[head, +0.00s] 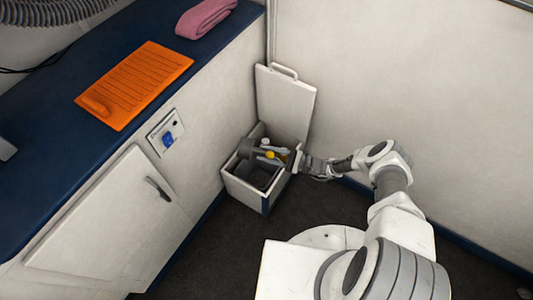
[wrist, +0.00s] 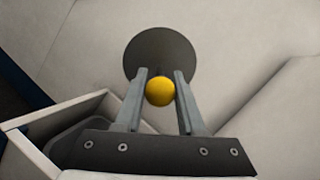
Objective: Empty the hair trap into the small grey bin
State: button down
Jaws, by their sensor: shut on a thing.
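My gripper (wrist: 160,85) is shut on the yellow knob (wrist: 160,92) of the hair trap. The trap's dark grey round end (wrist: 160,48) faces the wrist camera. In the head view the trap (head: 250,148) is a grey cylinder tipped on its side, above the small grey bin (head: 262,178). The bin sits inside an open white box in the corner. Its rim also shows at lower left in the wrist view (wrist: 72,140). The trap's mouth and any hair in it are hidden from both views.
The white box (head: 242,192) has its lid (head: 286,103) raised against the wall. A blue-topped counter with an orange mat (head: 134,84) and a pink towel (head: 205,17) runs along the left. The dark floor in front is clear.

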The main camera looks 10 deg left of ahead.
jog(key=shift+f+b, duration=0.5)
jog(key=shift+f, duration=0.4)
